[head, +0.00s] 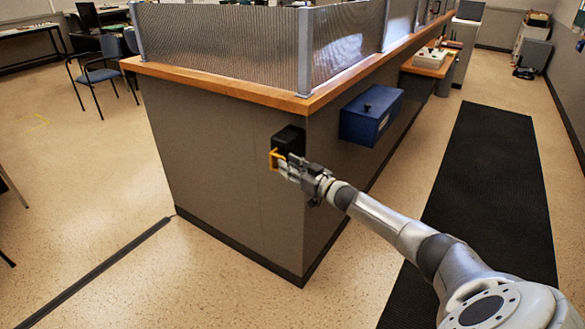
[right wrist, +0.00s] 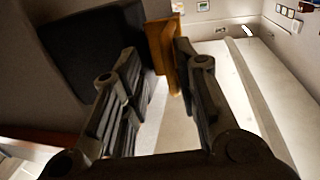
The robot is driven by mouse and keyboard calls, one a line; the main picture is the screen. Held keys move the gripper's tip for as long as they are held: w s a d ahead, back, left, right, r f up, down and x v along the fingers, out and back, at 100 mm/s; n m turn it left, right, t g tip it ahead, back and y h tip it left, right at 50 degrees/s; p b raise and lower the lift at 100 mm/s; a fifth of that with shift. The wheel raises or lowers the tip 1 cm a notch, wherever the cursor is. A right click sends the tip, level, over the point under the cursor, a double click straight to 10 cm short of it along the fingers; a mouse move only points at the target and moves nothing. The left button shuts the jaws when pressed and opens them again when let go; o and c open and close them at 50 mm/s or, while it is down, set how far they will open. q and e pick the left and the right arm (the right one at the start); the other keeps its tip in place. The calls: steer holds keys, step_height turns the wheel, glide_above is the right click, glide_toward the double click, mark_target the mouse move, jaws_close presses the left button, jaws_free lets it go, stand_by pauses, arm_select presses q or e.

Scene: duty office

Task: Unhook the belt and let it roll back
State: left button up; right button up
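A black belt housing (head: 289,140) is mounted at the near corner of the grey counter, with a yellow-orange end piece (head: 273,158) at its left side. In the right wrist view, the dark housing (right wrist: 92,45) is at upper left and the orange piece (right wrist: 161,48) is beside it. My right gripper (head: 283,167) is at the orange piece. Its two fingers (right wrist: 158,75) are apart, with the orange piece beyond and partly between their tips; I cannot tell whether they touch it. No stretched belt strap is visible. My left gripper is out of view.
The grey counter (head: 225,165) has a wooden top edge and ribbed glass panels. A blue box (head: 371,115) is fixed on its right side. A dark mat (head: 490,190) lies right. A dark floor strip (head: 100,272) runs left. A chair (head: 100,75) stands behind; open floor lies left.

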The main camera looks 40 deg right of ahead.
steer(key=shift+s+a+f, duration=0.1)
steer(key=shift+a, duration=0.05)
steer(key=s+d, duration=0.2)
steer(key=s, duration=0.9)
steer(key=shift+s, duration=0.3)
steer(key=shift+d, duration=0.1)
